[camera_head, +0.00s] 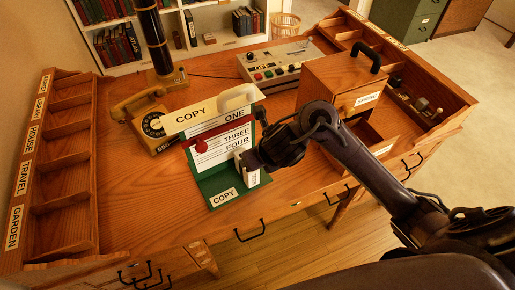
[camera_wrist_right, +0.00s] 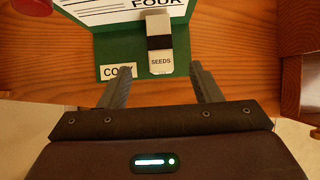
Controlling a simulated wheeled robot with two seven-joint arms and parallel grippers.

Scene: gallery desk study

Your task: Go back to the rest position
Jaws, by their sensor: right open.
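My right gripper (camera_head: 250,160) reaches in from the right over the desk, at the right edge of the green copy stand (camera_head: 216,190). In the right wrist view my right gripper (camera_wrist_right: 162,78) is open, with nothing between its fingers. A white block (camera_wrist_right: 160,62) labelled SEEDS, with a dark band, stands on the green base just beyond the fingertips, apart from them. The head view shows the white block (camera_head: 240,160) partly behind the gripper. My left gripper is not in view.
A drawer cabinet (camera_head: 325,82) stands right of the gripper, close to my right arm. Labelled compartments (camera_head: 62,155) line the left side. The desk's front left is clear.

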